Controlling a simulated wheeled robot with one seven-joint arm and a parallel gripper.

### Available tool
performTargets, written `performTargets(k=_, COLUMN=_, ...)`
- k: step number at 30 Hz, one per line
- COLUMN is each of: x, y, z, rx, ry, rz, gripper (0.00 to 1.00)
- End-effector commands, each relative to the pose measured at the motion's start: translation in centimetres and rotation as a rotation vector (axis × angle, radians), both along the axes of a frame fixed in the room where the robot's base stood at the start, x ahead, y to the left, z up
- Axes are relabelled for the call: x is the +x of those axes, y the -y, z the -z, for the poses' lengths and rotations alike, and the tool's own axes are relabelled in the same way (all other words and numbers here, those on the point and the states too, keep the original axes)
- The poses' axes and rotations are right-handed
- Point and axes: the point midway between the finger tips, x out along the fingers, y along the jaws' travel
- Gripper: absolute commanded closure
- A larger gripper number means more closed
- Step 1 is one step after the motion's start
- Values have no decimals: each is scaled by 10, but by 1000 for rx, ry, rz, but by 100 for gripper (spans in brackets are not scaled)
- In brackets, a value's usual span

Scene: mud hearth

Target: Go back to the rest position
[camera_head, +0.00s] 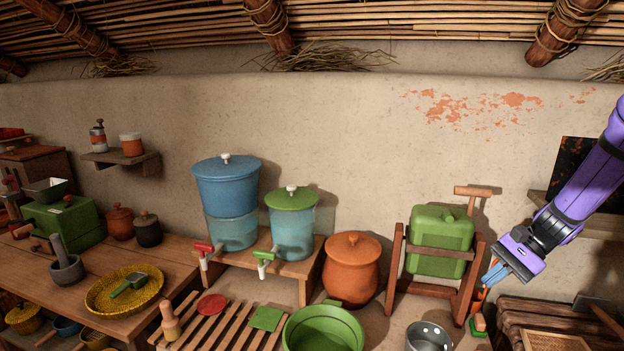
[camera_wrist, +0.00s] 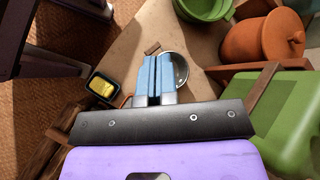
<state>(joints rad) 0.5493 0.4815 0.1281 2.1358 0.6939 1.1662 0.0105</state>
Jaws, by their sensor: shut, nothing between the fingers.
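My gripper (camera_head: 488,283) is at the right of the head view, at the end of my purple arm. It points down and to the left, in front of the right post of the wooden stand with the green container (camera_head: 440,240). In the wrist view my gripper (camera_wrist: 154,58) shows two blue fingers close together, with nothing held between them. A metal pot (camera_wrist: 180,68) lies below and just behind the fingertips in that view. The same metal pot (camera_head: 428,338) stands at the bottom of the head view, left of my gripper.
An orange clay pot (camera_head: 351,270) and a green basin (camera_head: 323,330) stand left of the stand. A small black tray with a yellow block (camera_wrist: 102,87) lies left of my fingers. A slatted wooden bench (camera_head: 545,312) is at lower right. Open air lies above the stand.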

Motion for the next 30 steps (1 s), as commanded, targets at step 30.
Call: performTargets(k=30, x=-154, y=-80, z=-191, rx=-686, ry=600, rz=-556, gripper=100)
